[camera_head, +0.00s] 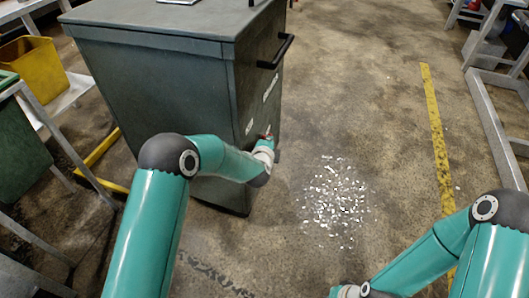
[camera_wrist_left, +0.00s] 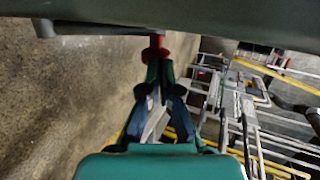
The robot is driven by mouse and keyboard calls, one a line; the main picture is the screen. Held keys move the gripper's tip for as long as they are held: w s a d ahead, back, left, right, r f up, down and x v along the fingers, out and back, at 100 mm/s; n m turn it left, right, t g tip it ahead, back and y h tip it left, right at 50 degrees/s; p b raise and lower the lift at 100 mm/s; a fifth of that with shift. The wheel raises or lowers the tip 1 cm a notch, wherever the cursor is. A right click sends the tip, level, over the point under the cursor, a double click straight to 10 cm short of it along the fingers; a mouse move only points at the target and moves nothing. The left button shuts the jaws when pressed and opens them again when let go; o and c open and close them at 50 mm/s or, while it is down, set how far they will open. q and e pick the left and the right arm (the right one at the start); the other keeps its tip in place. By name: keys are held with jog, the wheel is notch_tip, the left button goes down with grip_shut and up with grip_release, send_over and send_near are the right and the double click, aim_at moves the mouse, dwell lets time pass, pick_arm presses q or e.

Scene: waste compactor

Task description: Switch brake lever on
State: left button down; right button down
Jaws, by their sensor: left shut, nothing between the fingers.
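The compactor (camera_head: 165,75) is a dark grey-green cabinet at the upper left of the head view. A small red part (camera_head: 266,136), which looks like the brake lever, shows at its right side. My left gripper (camera_head: 268,145) is beside it, small and partly hidden in this view. In the left wrist view the red lever (camera_wrist_left: 158,46) hangs below the dark cabinet edge. My left gripper (camera_wrist_left: 155,78) is shut with nothing between its fingers, its tips just below the lever. I cannot tell if they touch.
A black handle (camera_head: 277,52) sticks out from the compactor's right side. White scraps (camera_head: 336,201) lie on the floor to the right. A yellow floor line (camera_head: 436,135) and metal frames (camera_head: 497,120) are farther right. A yellow bin (camera_head: 32,68) stands at left.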

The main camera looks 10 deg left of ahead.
pick_arm(q)
jog(key=shift+r, duration=0.1)
jog(key=r+p+v, duration=0.1)
jog(key=p+v, duration=0.3)
jog(key=v, duration=0.9)
jog(key=shift+r, duration=0.4)
jog(key=shift+d, duration=0.1)
